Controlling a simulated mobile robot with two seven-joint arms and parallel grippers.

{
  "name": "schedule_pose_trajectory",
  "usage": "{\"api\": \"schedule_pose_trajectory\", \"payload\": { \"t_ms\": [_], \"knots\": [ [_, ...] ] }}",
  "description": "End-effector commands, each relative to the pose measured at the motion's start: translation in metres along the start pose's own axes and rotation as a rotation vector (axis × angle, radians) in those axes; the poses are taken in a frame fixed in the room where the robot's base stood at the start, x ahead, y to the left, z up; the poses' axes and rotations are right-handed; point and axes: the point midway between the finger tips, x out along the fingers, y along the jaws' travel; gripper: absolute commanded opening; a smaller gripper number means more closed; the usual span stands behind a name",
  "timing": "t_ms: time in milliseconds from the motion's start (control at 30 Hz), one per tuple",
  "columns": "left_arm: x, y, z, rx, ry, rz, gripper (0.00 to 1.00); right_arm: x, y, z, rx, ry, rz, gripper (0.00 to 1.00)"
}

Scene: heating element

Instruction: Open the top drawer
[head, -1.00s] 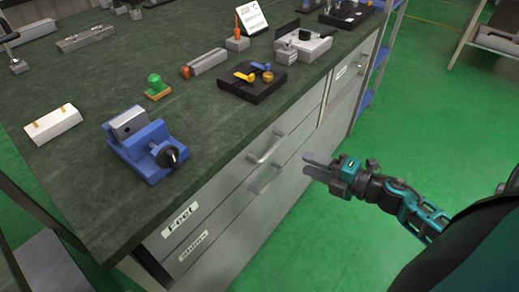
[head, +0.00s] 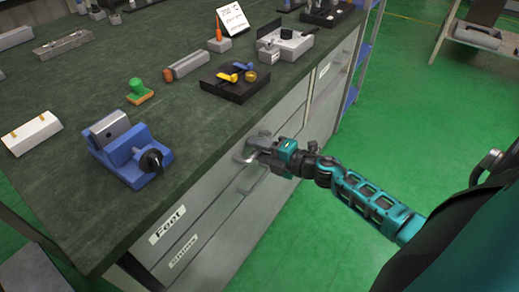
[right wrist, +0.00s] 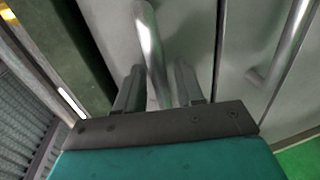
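The top drawer (head: 201,206) is the upper grey front under the bench top, with a label reading "Foot" at its left end, and it looks closed. Its metal bar handle (head: 242,158) is at my right gripper (head: 257,145). In the right wrist view the handle (right wrist: 151,45) runs between the two open fingers of the gripper (right wrist: 157,85), which stand apart on either side of it. I see no clear finger contact. A second drawer handle (right wrist: 281,45) lies to the right in that view. My left gripper is not in view.
The dark green bench top (head: 95,215) overhangs the drawers. A blue vise (head: 130,150), a green-handled stamp (head: 139,91) and a black tray (head: 235,85) stand on it. The green floor (head: 400,130) right of the drawers is open.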

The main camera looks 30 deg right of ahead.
Motion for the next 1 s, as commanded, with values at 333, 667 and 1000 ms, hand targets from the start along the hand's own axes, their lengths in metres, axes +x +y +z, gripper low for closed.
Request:
{"api": "schedule_pose_trajectory", "payload": {
  "t_ms": [333,667,1000],
  "knots": [
    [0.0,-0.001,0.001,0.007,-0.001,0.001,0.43,-0.0002,-0.0003,-0.0002,0.0,0.0,0.0,0.22],
    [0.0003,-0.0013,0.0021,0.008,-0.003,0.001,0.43,-0.0004,-0.0004,-0.0002,0.0,0.0,0.0,0.0],
    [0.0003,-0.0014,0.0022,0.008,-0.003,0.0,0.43,-0.0005,-0.0005,-0.0002,0.0,0.0,-0.001,0.0]
  ]
}}
